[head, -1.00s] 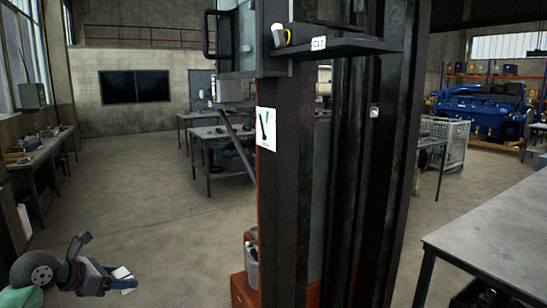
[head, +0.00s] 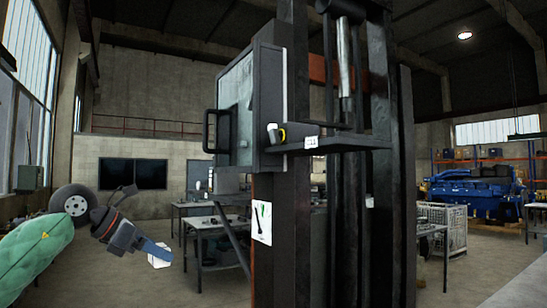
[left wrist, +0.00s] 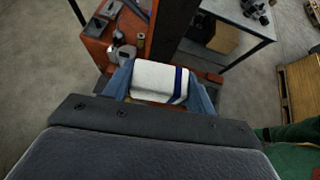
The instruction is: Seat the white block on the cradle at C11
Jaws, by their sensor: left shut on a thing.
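A small white block (head: 160,260) with a dark blue stripe is in my left gripper (head: 157,252), at the lower left of the head view. In the left wrist view the block (left wrist: 158,82) sits between the two blue fingers of the left gripper (left wrist: 160,88), which are shut on it. The dark shelf (head: 345,141) on the mast carries a small label (head: 311,142) that seems to read C11. It is to the right of and above the gripper, well apart from the block. The cradle's seat is not clear from here. My right gripper is not in view.
A small white, yellow and dark object (head: 275,134) is at the shelf's left end. The thick dark mast (head: 290,220) blocks the middle. Below the block in the wrist view is an orange base (left wrist: 108,45) with loose items.

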